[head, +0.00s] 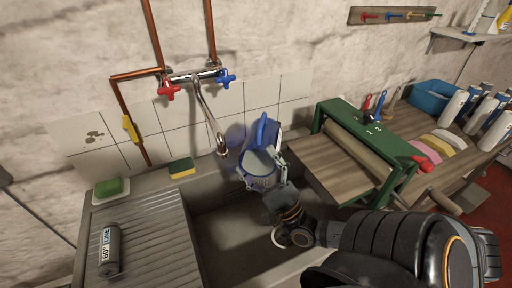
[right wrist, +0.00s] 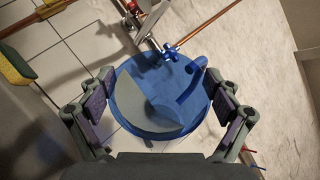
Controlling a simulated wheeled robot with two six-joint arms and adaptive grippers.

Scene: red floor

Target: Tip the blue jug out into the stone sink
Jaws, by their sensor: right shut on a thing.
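The blue jug (head: 257,163) is in the head view over the back of the stone sink (head: 219,233), right of the tap spout. My right gripper (head: 262,178) is shut on the jug. In the right wrist view the jug (right wrist: 140,105) sits between the two fingers of my right gripper (right wrist: 160,108), its round mouth facing the camera. A grey surface shows inside the mouth, with a blue part beside it. In the head view the jug looks close to upright; its exact tilt is hard to tell. My left gripper is not in view.
A tap (head: 207,108) with red and blue handles hangs over the sink. A sponge (head: 181,168) and green soap (head: 109,187) lie on the ledge. A green-framed press (head: 372,150) stands right of the sink.

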